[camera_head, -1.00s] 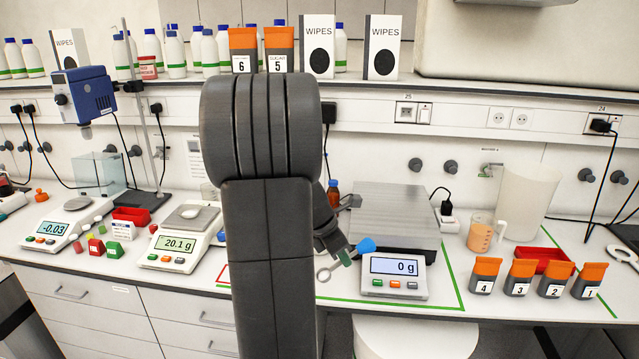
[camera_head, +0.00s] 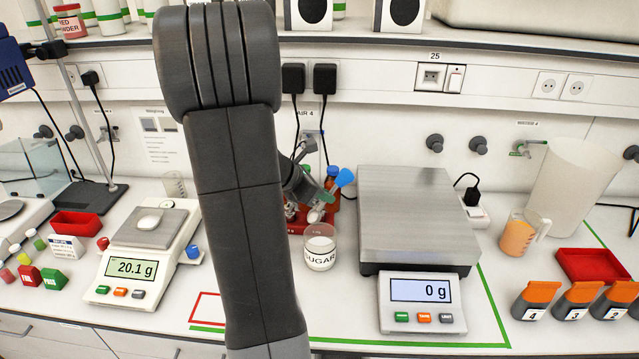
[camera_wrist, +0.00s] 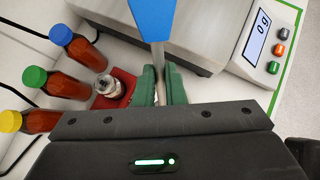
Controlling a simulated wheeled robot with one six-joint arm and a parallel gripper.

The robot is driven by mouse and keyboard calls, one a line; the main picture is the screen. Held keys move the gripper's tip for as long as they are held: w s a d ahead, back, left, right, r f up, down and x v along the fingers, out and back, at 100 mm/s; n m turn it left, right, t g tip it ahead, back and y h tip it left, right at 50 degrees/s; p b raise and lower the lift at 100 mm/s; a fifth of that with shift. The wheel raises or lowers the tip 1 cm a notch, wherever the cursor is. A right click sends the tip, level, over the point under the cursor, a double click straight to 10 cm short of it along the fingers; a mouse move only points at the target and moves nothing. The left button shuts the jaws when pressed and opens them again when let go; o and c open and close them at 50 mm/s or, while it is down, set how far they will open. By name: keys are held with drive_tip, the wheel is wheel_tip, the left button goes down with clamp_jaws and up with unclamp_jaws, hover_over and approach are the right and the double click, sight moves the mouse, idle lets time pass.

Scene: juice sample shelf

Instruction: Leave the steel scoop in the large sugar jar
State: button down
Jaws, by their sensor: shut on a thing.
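My gripper (camera_head: 326,190) is shut on the steel scoop, whose blue handle (camera_head: 344,177) tilts up to the right. The scoop's bowl (camera_head: 314,216) hangs low, just above the jar's rim in the head view; I cannot tell whether it is over or behind the mouth. The glass sugar jar (camera_head: 320,247), with white contents and a SUGAR label, stands on the bench left of the large scale. In the wrist view the green fingers (camera_wrist: 160,86) pinch the steel shaft below the blue handle (camera_wrist: 152,18). The scoop's bowl and the jar are hidden there by my gripper.
A large scale (camera_head: 405,210) reading 0 g stands right of the jar. A small scale (camera_head: 150,240) stands left. Bench in front of the jar is clear.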

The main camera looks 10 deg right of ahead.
sight(312, 218)
drive_tip(key=shift+s+a+f+b, duration=0.2)
drive_tip(key=shift+f+b, duration=0.45)
drive_tip(key=shift+b, duration=0.25)
drive_tip(key=f+b, duration=0.2)
drive_tip(key=b, duration=0.1)
drive_tip(key=f+h+b, duration=0.1)
drive_tip(key=f+b, duration=0.1)
drive_tip(key=a+f+h+b, duration=0.1)
drive_tip(key=b, duration=0.2)
drive_tip(key=shift+s+f+t+b, duration=0.1)
drive_tip(key=shift+f+t+b, duration=0.2)
drive_tip(key=shift+f, duration=0.1)
drive_tip(key=shift+f+b, duration=1.95)
drive_tip(key=shift+f, duration=0.4)
drive_tip(key=c, duration=1.4)
unclamp_jaws()
drive_tip(key=shift+c, duration=0.2)
drive_tip(key=v, duration=1.4)
drive_tip(key=shift+f, duration=0.2)
drive_tip(key=shift+a, duration=0.1)
